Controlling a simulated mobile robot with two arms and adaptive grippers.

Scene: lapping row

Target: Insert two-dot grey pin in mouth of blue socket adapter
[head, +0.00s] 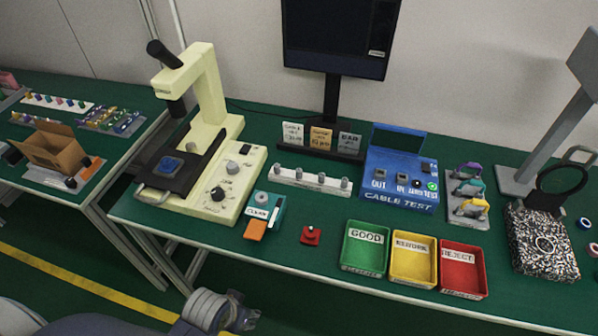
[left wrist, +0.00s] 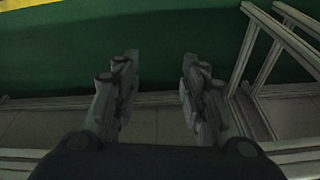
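A blue square piece (head: 170,166), which looks like the blue socket adapter, sits on the dark stage of the cream microscope. Its mouth is too small to make out. Several grey pins stand upright along a pale rack (head: 312,181) in the middle of the table. Their dot marks cannot be read, so I cannot tell which pin has two dots. My left gripper (head: 243,318) is low in front of the table edge, far from pins and adapter. In the left wrist view it (left wrist: 158,85) is open and empty, with floor between its fingers. My right gripper is out of view.
The cream microscope (head: 205,90) rises at the left of the table. A cleaning box (head: 270,210), a red piece (head: 311,235) and green (head: 364,248), yellow (head: 413,259) and red (head: 463,270) bins line the front. A blue cable tester (head: 398,180) stands behind the bins.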

